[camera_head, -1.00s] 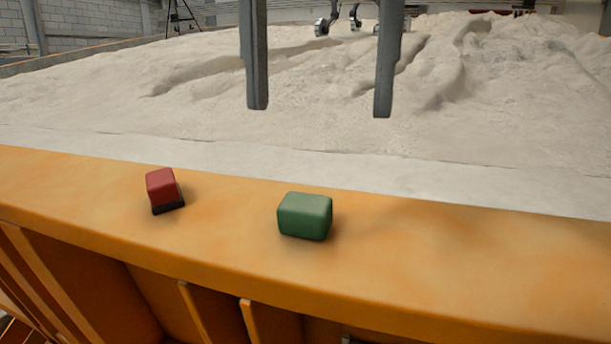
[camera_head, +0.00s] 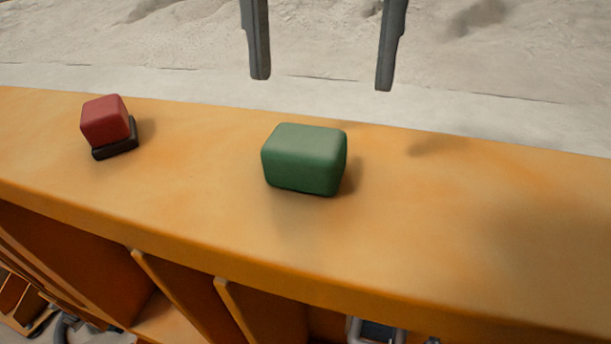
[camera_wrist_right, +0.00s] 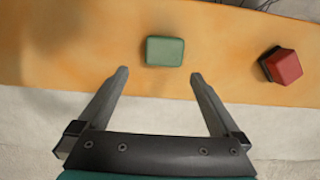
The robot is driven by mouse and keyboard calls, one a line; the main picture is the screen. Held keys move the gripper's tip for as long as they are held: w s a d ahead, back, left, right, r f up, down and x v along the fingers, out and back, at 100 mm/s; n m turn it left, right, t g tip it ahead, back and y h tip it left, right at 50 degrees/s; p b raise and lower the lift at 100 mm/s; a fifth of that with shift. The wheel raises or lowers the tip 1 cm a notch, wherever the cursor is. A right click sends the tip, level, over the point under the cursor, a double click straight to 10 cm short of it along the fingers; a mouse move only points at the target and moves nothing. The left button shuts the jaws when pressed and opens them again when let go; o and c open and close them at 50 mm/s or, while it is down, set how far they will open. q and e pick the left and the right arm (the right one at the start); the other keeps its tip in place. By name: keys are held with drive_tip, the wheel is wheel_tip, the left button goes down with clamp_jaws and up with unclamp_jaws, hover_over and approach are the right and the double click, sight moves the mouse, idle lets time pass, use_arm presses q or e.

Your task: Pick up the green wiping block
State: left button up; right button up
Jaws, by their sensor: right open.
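The green wiping block (camera_head: 304,158) sits on the flat orange ledge (camera_head: 440,210), near the middle of the head view. It also shows in the right wrist view (camera_wrist_right: 165,51), just beyond the fingertips and between their lines. My right gripper (camera_head: 322,84) is open and empty. Its two grey fingers come down from the top of the head view, above and behind the block in the picture, not touching it. The open fingers also show in the right wrist view (camera_wrist_right: 159,72). My left gripper is not in view.
A red block with a black base (camera_head: 106,122) sits on the ledge left of the green block. Pale sand (camera_head: 170,40) lies behind the ledge. The ledge right of the green block is clear. The ledge's front edge drops to orange ribs (camera_head: 180,290).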

sight(309, 129)
wheel_tip(309, 129, down, 2)
drive_tip(key=shift+s+f, duration=0.1)
drive_tip(key=f, duration=0.2)
drive_tip(key=f+b, duration=0.1)
drive_tip(key=f, duration=0.1)
drive_tip(key=shift+s+a, duration=0.15)
drive_tip(key=shift+a, duration=0.2)
drive_tip(key=shift+f, duration=0.4)
drive_tip(key=c, duration=1.3)
drive_tip(key=shift+o, duration=0.2)
drive_tip(key=shift+r, duration=0.1)
